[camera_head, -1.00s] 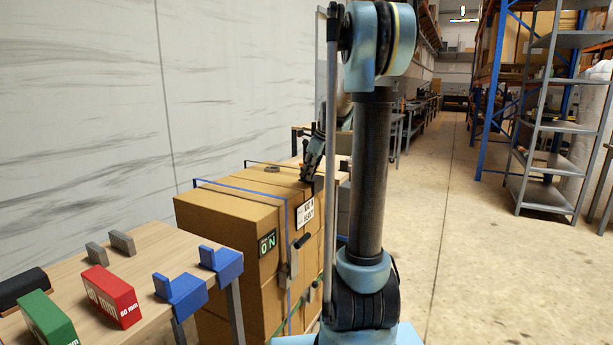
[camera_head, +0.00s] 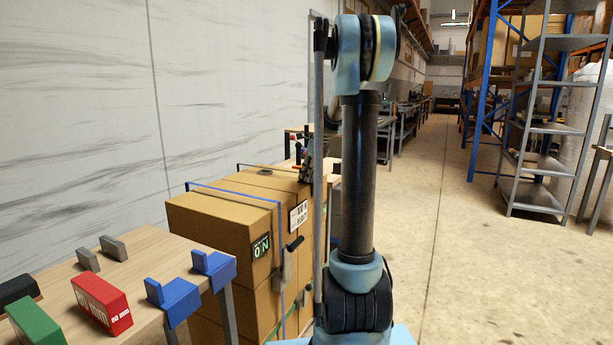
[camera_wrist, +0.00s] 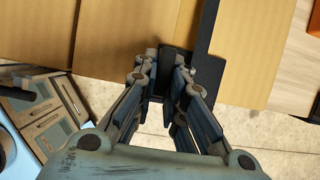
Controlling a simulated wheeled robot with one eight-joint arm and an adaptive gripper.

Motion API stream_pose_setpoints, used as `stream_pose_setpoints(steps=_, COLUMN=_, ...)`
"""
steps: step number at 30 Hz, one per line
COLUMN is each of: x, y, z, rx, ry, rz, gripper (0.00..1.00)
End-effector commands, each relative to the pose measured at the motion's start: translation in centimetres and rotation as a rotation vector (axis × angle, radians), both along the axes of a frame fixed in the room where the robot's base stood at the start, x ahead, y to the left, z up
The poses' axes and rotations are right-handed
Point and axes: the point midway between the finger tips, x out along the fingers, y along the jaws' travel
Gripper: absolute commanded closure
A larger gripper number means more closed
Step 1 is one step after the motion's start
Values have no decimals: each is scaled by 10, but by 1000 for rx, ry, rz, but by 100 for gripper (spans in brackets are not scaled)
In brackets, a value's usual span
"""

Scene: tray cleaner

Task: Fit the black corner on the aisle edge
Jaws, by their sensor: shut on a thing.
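The carton stack (camera_head: 225,222) stands beside the wall, with a blue strap over it and a lit "0 N" display on its near face. My gripper (camera_head: 306,168) is at the aisle-side top edge of the stack, partly hidden behind my arm. In the wrist view my gripper (camera_wrist: 162,85) is shut on the black corner (camera_wrist: 176,62), which lies between its fingertips at the carton edge. A dark strip (camera_wrist: 207,40) runs over the cartons just right of the corner. I cannot tell whether the corner touches the edge.
A wooden table (camera_head: 150,262) at the near left holds a red block (camera_head: 102,304), a green block (camera_head: 35,325), blue brackets (camera_head: 173,297) and grey brackets (camera_head: 113,247). A metal shelf (camera_head: 545,130) stands across the aisle. The aisle floor (camera_head: 445,220) is clear.

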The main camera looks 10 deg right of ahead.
Motion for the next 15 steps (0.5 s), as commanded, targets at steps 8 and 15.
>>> stream_pose_setpoints(steps=8, x=0, y=0, z=-1, rx=0, ry=0, rz=0, gripper=100)
stream_pose_setpoints(steps=15, x=0, y=0, z=-1, rx=0, ry=0, rz=0, gripper=65)
